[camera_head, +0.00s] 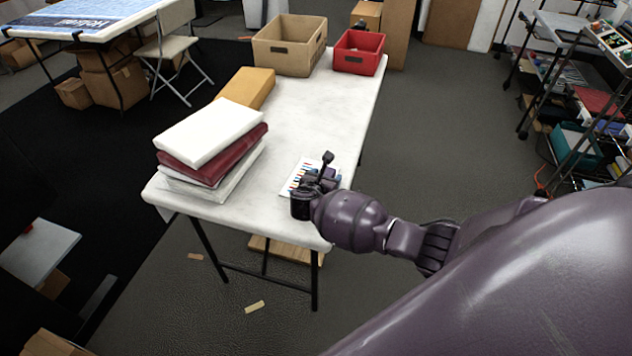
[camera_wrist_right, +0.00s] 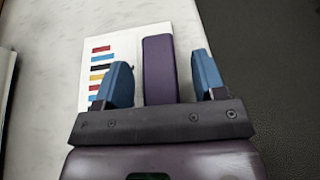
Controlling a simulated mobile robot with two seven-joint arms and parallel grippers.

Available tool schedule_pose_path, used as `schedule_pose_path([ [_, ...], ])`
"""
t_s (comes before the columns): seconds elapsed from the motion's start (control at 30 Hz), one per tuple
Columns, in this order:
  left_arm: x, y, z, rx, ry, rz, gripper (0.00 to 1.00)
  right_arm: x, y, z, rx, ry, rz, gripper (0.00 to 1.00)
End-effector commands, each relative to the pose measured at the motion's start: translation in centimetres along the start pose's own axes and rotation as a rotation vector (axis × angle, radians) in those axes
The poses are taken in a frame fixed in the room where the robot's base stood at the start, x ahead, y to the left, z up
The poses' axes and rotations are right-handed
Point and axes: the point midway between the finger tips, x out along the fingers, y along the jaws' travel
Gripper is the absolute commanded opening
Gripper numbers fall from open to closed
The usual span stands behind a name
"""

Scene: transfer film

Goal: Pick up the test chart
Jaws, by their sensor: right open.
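The test chart (camera_head: 295,176) is a small white sheet with coloured bars, lying on the white table (camera_head: 318,108) near its front right part. In the right wrist view the chart (camera_wrist_right: 130,42) shows its column of coloured bars at the left, partly hidden by my gripper. My right gripper (camera_head: 322,172) is over the right part of the chart in the head view. In the right wrist view its blue fingers (camera_wrist_right: 163,82) are apart with nothing seen held between them; I cannot tell its exact height above the chart. My left gripper is in neither view.
A stack of white and dark red bound items (camera_head: 212,135) stands left of the chart. Behind it are a yellow-brown box (camera_head: 250,88), an open cardboard box (camera_head: 288,50) and a red bin (camera_head: 359,52). The table's right edge is close to the chart; its middle is clear.

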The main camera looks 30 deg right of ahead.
Motion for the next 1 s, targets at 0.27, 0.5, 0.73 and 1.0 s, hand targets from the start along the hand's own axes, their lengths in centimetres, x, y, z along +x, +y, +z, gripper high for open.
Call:
schedule_pose_path([
  [0.27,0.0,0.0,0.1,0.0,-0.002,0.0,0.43,0.3,0.0,0.1,0.001,0.0,0.001,0.64],
  [0.5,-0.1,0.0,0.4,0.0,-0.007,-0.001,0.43,0.3,0.0,0.0,0.001,0.0,0.001,0.29],
  [0.73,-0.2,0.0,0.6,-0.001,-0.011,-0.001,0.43,0.3,0.0,0.0,0.001,0.0,0.001,0.09],
  [1.0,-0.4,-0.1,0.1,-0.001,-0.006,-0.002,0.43,-0.1,0.0,1.1,0.004,-0.002,0.001,0.09],
])
